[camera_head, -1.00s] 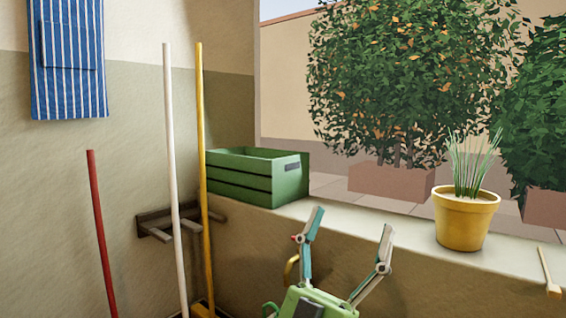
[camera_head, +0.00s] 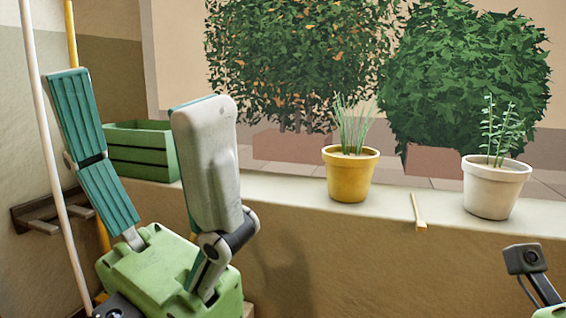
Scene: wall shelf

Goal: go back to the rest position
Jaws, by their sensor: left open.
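My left gripper (camera_head: 136,92) stands large and upright at the left of the head view. Its two teal-and-grey fingers are spread wide above the green palm, with nothing between them. It hides part of the green crate (camera_head: 142,146) on the ledge behind it. Part of my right gripper (camera_head: 524,259) shows in the lower right corner.
The window ledge (camera_head: 268,199) carries a yellow pot (camera_head: 349,181) with grassy leaves, a small wooden tool (camera_head: 418,212) and a white pot (camera_head: 493,193) with a plant. A white pole (camera_head: 47,135) and a yellow pole (camera_head: 72,35) stand at the left by a wall rack (camera_head: 36,216).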

